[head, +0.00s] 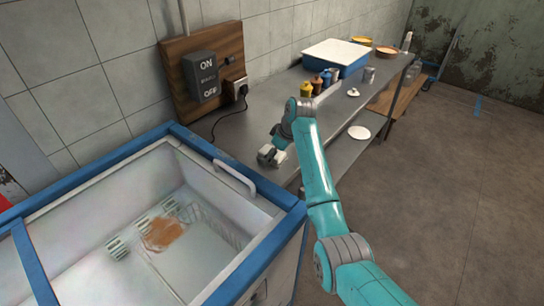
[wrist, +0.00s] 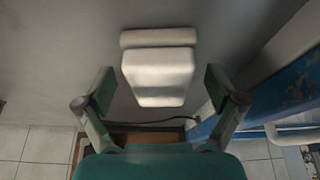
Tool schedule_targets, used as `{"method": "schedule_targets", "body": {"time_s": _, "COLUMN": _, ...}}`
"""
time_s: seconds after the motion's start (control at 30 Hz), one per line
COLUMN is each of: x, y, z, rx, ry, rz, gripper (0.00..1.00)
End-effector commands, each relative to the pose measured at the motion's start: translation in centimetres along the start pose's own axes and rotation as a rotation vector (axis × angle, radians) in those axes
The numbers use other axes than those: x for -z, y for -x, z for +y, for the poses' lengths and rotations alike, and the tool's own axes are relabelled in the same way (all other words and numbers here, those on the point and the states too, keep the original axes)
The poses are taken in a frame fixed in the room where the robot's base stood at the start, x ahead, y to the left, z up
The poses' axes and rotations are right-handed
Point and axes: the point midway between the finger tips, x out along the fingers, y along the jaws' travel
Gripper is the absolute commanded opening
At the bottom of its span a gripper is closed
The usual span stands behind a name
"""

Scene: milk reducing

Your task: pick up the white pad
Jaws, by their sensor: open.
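The white pad (wrist: 158,72) is a pale, blocky piece with a bar-like upper end and a tapered lower part. In the wrist view it lies ahead of my gripper (wrist: 160,88), between the two spread fingers, with a gap on each side. My gripper is open and empty. In the head view my gripper (head: 267,155) is low over the near end of the grey counter, and the pad (head: 280,157) shows as a small pale patch beside it, partly hidden.
A blue-rimmed chest freezer (head: 180,133) stands open close to the pad. A switch board (head: 205,68) with a plug and black cable is on the wall. Bottles (head: 317,84), a blue-and-white tray (head: 338,53) and a small white item (head: 353,92) stand farther along the counter.

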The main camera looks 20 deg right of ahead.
Motion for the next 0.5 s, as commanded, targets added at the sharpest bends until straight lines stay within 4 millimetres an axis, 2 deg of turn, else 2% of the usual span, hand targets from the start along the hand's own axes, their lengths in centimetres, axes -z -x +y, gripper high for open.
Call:
{"method": "schedule_targets", "body": {"time_s": 0.17, "x": 0.0, "y": -0.01, "z": 0.01, "rx": 0.0, "ry": 0.0, "rz": 0.0, "gripper": 0.94}}
{"method": "schedule_targets", "body": {"time_s": 0.43, "x": -0.02, "y": 0.0, "z": 0.01, "rx": 0.0, "ry": 0.0, "rz": 0.0, "gripper": 0.29}}
{"method": "schedule_targets", "body": {"time_s": 0.5, "x": -0.01, "y": 0.01, "z": 0.01, "rx": 0.0, "ry": 0.0, "rz": 0.0, "gripper": 0.29}}
